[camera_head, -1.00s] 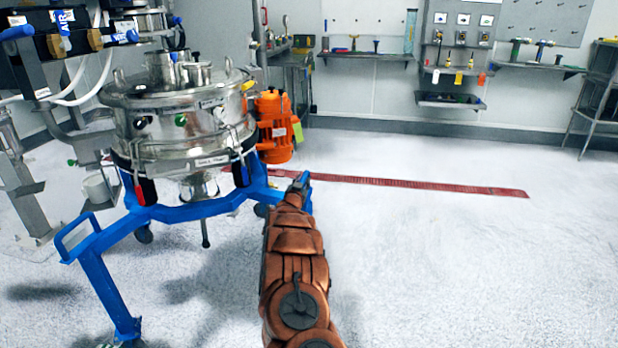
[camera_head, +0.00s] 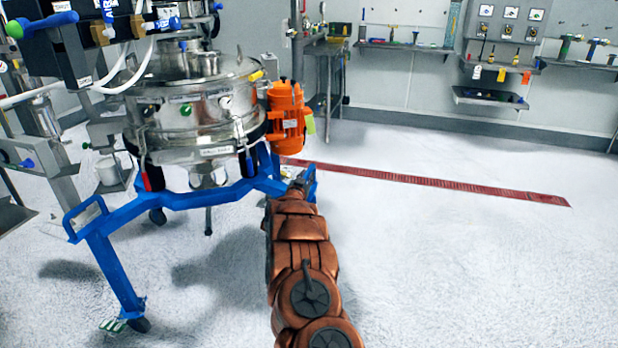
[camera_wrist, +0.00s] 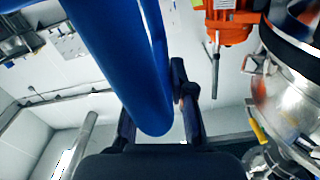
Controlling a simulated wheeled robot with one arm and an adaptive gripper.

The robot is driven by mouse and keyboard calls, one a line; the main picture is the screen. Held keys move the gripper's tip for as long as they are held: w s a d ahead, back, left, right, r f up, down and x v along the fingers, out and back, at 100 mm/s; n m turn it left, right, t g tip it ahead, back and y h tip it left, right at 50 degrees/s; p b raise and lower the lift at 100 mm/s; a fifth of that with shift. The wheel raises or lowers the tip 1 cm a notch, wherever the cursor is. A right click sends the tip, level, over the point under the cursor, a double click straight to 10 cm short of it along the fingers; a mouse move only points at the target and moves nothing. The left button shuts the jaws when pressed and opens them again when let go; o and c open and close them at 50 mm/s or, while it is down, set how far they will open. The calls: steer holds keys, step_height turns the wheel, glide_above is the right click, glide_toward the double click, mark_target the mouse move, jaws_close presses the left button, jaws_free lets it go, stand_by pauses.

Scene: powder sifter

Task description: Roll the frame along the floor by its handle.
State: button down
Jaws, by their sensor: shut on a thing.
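The blue frame (camera_head: 190,197) stands on casters on the floor and carries a steel sifter (camera_head: 185,115) with an orange motor (camera_head: 286,122) at its right side. My gripper (camera_head: 302,186) is at the frame's right front end, where a small part of the blue handle (camera_head: 311,179) shows. In the wrist view my gripper (camera_wrist: 155,112) is shut on the blue handle (camera_wrist: 120,55), with the bar running between its dark fingers. My arm hides much of the grip in the head view. A second blue loop (camera_head: 84,218) at the frame's left corner is free.
A red floor strip (camera_head: 430,182) runs behind the frame to the right. Wall shelves (camera_head: 490,97) and a steel table (camera_head: 330,75) stand at the back. Steel equipment (camera_head: 105,165) is close at the left. The floor (camera_head: 470,270) at the right and front is clear.

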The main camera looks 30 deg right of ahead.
steer(key=c, duration=1)
jaws_free()
steer(key=shift+w+a, duration=0.2)
steer(key=shift+a, duration=0.1)
steer(key=shift+d, duration=0.1)
steer(key=shift+s, duration=0.15)
steer(key=shift+s+a, duration=0.3)
steer(key=shift+a, duration=0.15)
steer(key=shift+v, duration=5.4)
